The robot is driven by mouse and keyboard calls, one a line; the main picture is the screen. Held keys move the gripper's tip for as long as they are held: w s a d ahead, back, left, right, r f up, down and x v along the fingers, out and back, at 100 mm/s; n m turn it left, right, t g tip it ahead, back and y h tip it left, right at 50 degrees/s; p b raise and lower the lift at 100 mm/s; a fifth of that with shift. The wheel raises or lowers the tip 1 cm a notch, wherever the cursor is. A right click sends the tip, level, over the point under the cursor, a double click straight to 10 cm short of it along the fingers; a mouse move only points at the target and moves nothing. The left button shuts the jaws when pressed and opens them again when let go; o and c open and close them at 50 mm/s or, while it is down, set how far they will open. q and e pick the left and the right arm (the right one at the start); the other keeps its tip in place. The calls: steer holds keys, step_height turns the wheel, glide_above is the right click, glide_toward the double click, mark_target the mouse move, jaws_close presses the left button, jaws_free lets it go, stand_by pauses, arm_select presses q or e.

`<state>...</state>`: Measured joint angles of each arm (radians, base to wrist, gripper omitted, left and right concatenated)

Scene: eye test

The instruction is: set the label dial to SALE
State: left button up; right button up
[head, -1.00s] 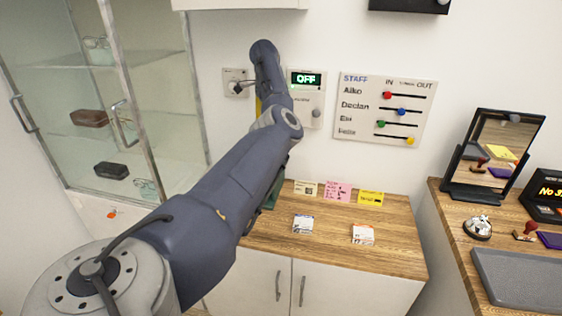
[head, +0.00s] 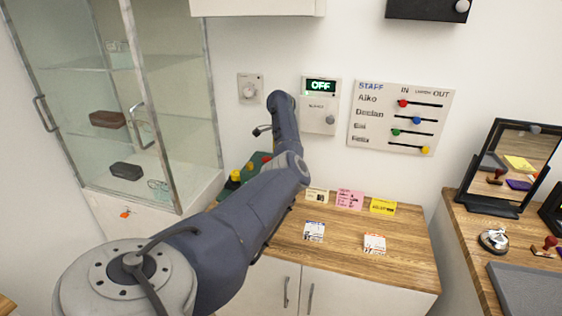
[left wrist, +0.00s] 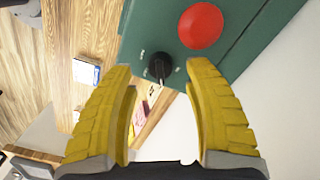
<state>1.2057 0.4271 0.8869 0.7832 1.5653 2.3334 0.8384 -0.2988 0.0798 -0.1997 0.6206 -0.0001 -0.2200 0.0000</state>
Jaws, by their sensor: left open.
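The label dial appears to be the small black knob (left wrist: 160,66) on a green box in the left wrist view. Small pale marks sit around it, too small to read, so I cannot tell its setting. The green box (left wrist: 238,45) carries a big red button (left wrist: 201,25) beside the knob. My left gripper (left wrist: 159,74) is open, its yellow fingers on either side of the knob in the picture. I cannot tell whether they touch it. In the head view the box (head: 261,172) is partly behind my left arm, which hides the knob and the fingers.
Cards (head: 348,199) and small packs (head: 314,232) lie on the wooden counter (head: 345,262). On the wall are a pale dial (head: 250,90), a panel reading OFF (head: 321,87) and a staff slider board (head: 400,117). A glass cabinet (head: 175,110) stands left, a mirror (head: 508,165) right.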

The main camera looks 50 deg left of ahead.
arm_select(q)
steer(key=shift+f, duration=1.55)
jaws_close()
